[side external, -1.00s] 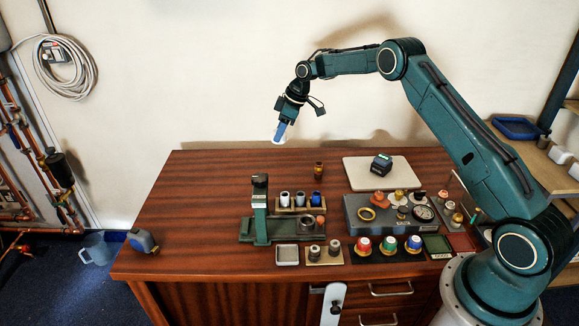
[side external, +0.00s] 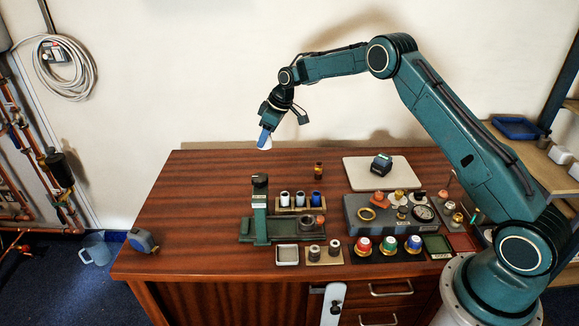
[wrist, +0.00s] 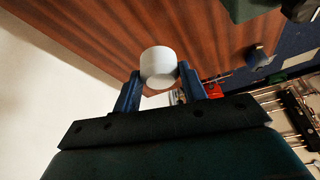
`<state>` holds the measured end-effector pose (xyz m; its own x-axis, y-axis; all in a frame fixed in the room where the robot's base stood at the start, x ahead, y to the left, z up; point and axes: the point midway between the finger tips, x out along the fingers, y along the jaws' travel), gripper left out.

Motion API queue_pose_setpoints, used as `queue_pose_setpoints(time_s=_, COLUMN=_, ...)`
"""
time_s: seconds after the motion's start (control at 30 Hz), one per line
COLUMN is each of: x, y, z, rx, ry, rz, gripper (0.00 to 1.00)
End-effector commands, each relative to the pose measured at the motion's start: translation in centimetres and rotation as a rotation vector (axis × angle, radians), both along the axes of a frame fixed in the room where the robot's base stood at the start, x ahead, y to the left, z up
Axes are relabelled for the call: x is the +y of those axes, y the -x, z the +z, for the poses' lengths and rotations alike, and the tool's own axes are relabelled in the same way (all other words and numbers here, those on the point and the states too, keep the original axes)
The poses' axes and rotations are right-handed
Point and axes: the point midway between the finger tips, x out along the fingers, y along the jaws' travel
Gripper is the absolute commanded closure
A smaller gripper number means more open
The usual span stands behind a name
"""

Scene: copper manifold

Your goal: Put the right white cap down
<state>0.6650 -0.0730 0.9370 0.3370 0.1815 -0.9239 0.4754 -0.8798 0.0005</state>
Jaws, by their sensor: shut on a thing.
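My gripper (side external: 264,138) is raised above the back edge of the wooden workbench (side external: 190,210), left of the bench's middle. Its blue fingers are shut on a white cap (wrist: 159,66), which shows clearly between the fingertips in the wrist view. In the side view the white cap (side external: 267,143) is small and partly hidden by a finger. The cap is held in the air, apart from the bench top.
A green press-like fixture (side external: 260,210) and a rack with several small cylinders (side external: 300,203) stand mid-bench. A grey block with fittings (side external: 365,222) is to the right. The back left of the bench is clear.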

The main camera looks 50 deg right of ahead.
Motion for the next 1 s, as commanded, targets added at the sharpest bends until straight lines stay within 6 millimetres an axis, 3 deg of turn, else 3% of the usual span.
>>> queue_pose_setpoints(time_s=0.03, x=1.7, y=-0.2, z=0.0, rx=0.001, ry=0.001, rz=-0.03, gripper=0.8)
queue_pose_setpoints(time_s=0.37, x=10.9, y=-0.5, z=-0.3, rx=0.0, ry=0.001, rz=-0.324, gripper=0.8)
queue_pose_setpoints(time_s=0.7, x=20.1, y=1.2, z=-0.1, rx=-0.002, ry=0.001, rz=-0.631, gripper=0.8)
queue_pose_setpoints(time_s=1.0, x=25.6, y=3.5, z=0.5, rx=-0.001, ry=0.0, rz=-0.838, gripper=0.8)
